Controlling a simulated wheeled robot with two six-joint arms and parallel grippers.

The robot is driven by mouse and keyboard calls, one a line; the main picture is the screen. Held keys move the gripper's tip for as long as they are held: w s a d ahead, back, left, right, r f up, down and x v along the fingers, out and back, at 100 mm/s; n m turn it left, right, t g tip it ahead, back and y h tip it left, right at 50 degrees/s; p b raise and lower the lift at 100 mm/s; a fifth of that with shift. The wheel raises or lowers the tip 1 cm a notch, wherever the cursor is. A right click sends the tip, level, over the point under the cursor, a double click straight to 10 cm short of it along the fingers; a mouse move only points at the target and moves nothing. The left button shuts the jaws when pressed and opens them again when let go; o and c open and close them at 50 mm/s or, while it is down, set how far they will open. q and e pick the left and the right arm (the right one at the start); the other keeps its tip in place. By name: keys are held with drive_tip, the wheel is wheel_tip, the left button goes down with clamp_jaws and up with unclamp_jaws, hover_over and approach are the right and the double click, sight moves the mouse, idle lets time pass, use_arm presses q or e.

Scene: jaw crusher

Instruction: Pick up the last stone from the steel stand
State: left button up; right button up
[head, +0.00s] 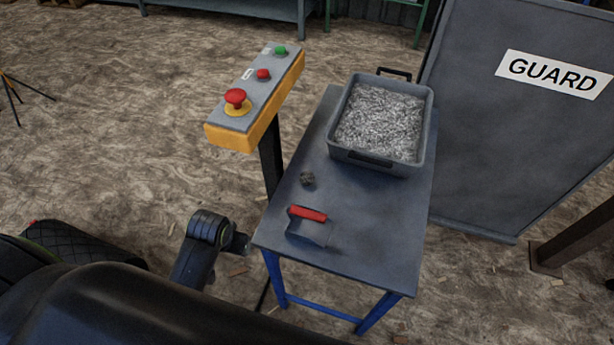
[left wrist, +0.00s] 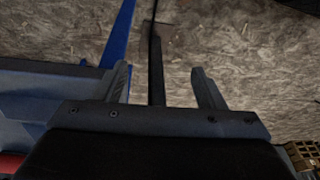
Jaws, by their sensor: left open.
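A small dark stone (head: 307,179) lies on the steel stand (head: 375,225), left of its middle, near the stand's left edge. The stand has a dark top and blue legs; a blue leg also shows in the left wrist view (left wrist: 120,35). My left gripper (head: 243,244) is beside the stand's near left corner, apart from the stone. In the left wrist view its two fingers (left wrist: 163,84) are spread with nothing held between them; a dark post and the floor show beyond. The stone is not visible in that view. My right gripper is not in view.
A red-handled tool (head: 308,214) lies on the stand in front of the stone. A grey bin (head: 373,162) of crushed gravel stands at the back. A button box (head: 257,100) on a post rises left of the stand. A GUARD panel (head: 520,130) stands behind right.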

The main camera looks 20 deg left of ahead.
use_arm(q)
drive_tip(key=w+d+r+g, duration=0.1)
drive_tip(key=w+d+r, duration=0.4)
drive_tip(key=w, duration=0.4)
drive_tip(key=w+d+r+g+h, duration=0.1)
drive_tip(key=w+d+r, duration=0.1)
drive_tip(key=w+r, duration=0.55)
drive_tip(key=w+d+r+g, duration=0.1)
drive_tip(key=w+d+r, duration=0.35)
drive_tip(key=w, duration=0.55)
drive_tip(key=b, duration=0.5)
hover_over(307, 173)
wheel_tip(307, 173, down, 4)
wheel_tip(307, 173, down, 6)
drive_tip(key=shift+r+p, duration=0.1)
drive_tip(key=shift+p, duration=0.8)
drive_tip(key=shift+f+p, duration=0.35)
drive_tip(key=shift+f, duration=2.8)
drive_tip(key=c, duration=1.1)
